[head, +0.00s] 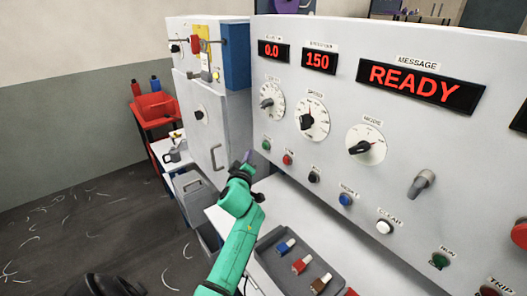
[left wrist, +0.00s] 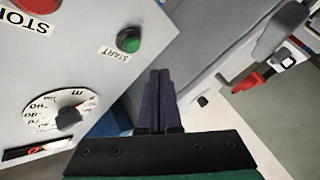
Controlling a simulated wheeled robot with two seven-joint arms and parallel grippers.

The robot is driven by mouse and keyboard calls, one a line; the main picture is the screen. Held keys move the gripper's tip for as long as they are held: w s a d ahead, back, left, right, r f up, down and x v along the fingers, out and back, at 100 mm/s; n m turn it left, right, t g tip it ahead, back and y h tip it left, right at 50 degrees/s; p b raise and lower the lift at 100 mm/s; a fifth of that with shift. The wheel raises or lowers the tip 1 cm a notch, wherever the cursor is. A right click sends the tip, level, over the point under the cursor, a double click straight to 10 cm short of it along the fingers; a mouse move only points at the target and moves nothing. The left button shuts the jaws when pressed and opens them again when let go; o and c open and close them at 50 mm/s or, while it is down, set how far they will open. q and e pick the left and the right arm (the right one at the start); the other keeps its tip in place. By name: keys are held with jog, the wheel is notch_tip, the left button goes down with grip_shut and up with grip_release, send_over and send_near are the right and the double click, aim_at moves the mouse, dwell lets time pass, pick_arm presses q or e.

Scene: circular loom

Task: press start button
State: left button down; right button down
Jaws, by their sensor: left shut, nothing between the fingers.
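The start button is a round green button. It shows near the left end of the button row on the grey panel in the head view (head: 266,145), and beside a START label in the left wrist view (left wrist: 129,41). My left gripper (head: 247,157) is shut and empty, just left of and below the button in the head view. In the left wrist view its dark fingers (left wrist: 158,72) lie together, with the button up and left of their tips. They look apart from it. My right gripper is in neither view.
A red button (head: 287,159) sits right of the green one, with knobs (head: 313,121) above. The panel display (head: 421,86) reads READY. A grey tray (head: 262,249) with small coloured pieces lies below. A grey cabinet (head: 198,84) with a handle stands left.

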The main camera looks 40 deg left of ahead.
aim_at(265, 146)
pick_arm(q)
jog(key=w, duration=0.1)
jog(key=w+d+b, duration=0.1)
jog(key=w, duration=0.1)
jog(key=shift+b, duration=0.3)
dwell(0.4)
dwell(1.2)
jog(key=shift+w+d+b, duration=0.1)
jog(key=shift+w+b, duration=0.3)
jog(key=shift+w, duration=0.1)
